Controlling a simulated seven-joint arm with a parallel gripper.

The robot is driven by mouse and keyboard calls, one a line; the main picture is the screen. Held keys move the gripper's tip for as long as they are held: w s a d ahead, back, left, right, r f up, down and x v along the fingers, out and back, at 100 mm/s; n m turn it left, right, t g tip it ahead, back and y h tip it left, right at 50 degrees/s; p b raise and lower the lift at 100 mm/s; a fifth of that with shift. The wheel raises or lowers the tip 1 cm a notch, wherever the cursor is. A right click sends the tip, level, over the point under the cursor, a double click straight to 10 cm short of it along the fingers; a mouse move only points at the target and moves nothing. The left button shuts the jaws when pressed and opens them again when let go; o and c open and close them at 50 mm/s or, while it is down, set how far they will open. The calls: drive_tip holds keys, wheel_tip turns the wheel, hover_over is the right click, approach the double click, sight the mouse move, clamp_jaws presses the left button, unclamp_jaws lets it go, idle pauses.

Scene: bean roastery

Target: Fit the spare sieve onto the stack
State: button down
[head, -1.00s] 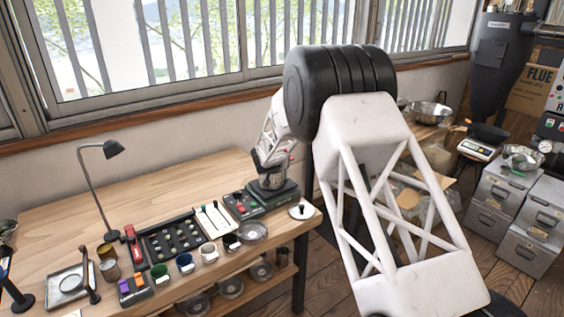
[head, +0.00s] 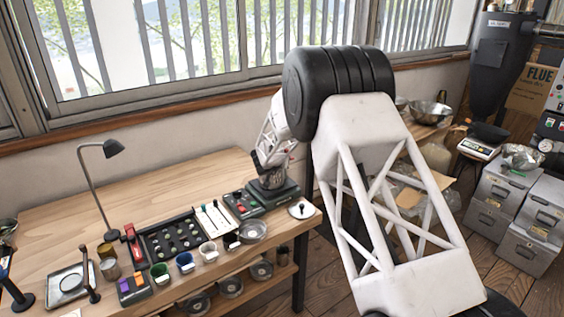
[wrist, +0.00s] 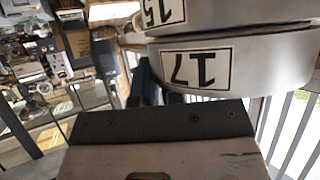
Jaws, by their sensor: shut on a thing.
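A sieve with an upside-down label 17 (wrist: 225,68) fills the upper right of the wrist view. Another sieve, labelled 15 (wrist: 215,14), shows beyond it, close against it or nearly so; I cannot tell whether they are seated together. In the head view the metal sieve stack (head: 271,180) stands on a dark base (head: 274,192) at the table's right end. My gripper (head: 270,163) is right above the stack, shut on the sieve 17. Its fingertips and their contact with the sieve are mostly hidden.
A round lid-like disc with a black knob (head: 301,210) lies at the table's right corner. A clear round dish (head: 252,231), cups and a dark sample tray (head: 172,240) lie to the left. A desk lamp (head: 110,149) stands further left. The back of the table is bare.

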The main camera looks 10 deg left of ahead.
drive_tip(key=shift+f, duration=0.15)
drive_tip(key=c, duration=1.5)
unclamp_jaws()
drive_tip(key=shift+s, duration=0.15)
drive_tip(key=shift+v, duration=5.4)
